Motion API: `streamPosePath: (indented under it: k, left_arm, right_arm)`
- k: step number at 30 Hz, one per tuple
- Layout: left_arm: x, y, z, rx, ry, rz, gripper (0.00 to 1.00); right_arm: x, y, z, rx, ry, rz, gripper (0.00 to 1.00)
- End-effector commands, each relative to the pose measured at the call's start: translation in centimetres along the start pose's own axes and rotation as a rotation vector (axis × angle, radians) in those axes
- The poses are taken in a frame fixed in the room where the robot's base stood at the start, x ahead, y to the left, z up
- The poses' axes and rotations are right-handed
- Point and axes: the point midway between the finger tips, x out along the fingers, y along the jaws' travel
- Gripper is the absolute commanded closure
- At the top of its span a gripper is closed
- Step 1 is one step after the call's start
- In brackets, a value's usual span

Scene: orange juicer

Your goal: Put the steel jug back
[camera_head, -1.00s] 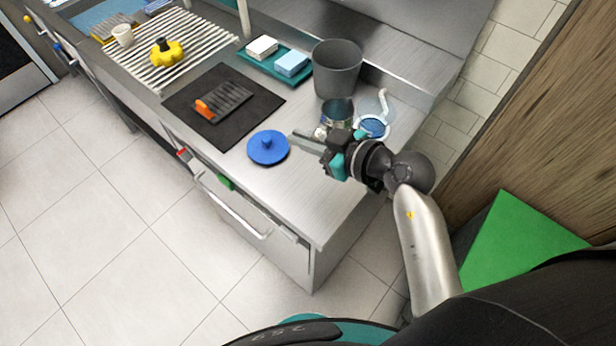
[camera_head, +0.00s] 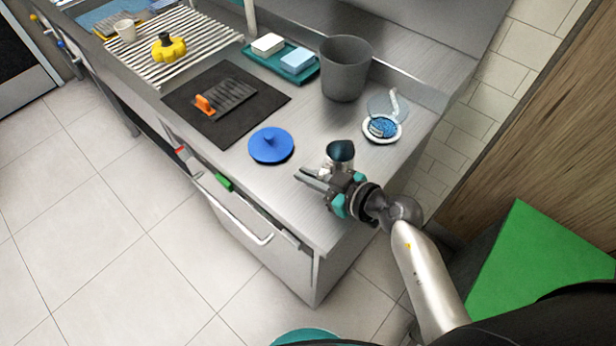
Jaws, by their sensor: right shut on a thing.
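The steel jug (camera_head: 340,153), small and shiny with a dark inside, is near the front right part of the steel counter (camera_head: 310,222). My right gripper (camera_head: 318,177) reaches in from the lower right and is shut on the jug at its near side. The gripper and wrist hide the jug's lower part, so I cannot tell whether its base touches the counter. My left gripper is not in view.
A blue round lid (camera_head: 271,145) lies left of the jug. A grey bin (camera_head: 345,68) and a white-rimmed blue round item (camera_head: 382,129) stand behind it. A black mat (camera_head: 190,105) with a dark brush (camera_head: 228,98) lies further left. The counter's front right corner is clear.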

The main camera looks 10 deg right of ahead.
Motion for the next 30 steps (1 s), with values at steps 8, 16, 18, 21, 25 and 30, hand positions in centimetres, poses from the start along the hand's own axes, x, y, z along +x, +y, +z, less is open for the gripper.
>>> streamPosePath:
  k: [8,16,18,21,25,30]
  left_arm:
    - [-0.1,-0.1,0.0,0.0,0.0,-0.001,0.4]
    - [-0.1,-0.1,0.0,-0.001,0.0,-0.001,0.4]
    - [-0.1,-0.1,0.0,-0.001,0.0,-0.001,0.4]
    - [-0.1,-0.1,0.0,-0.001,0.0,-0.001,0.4]
    - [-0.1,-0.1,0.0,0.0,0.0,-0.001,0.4]
    - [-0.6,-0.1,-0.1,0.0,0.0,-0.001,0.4]
  right_arm:
    - [0.0,0.0,-0.1,-0.001,0.002,0.001,1.0]
    - [0.0,0.0,0.0,0.0,0.001,0.0,0.65]
    - [0.0,0.0,0.0,0.0,0.001,0.0,0.63]
    - [0.0,0.0,0.0,0.0,0.001,0.0,0.63]
    - [0.0,0.0,-0.1,0.0,0.001,0.0,0.63]
    - [-1.6,0.0,-0.2,0.002,-0.002,-0.001,0.63]
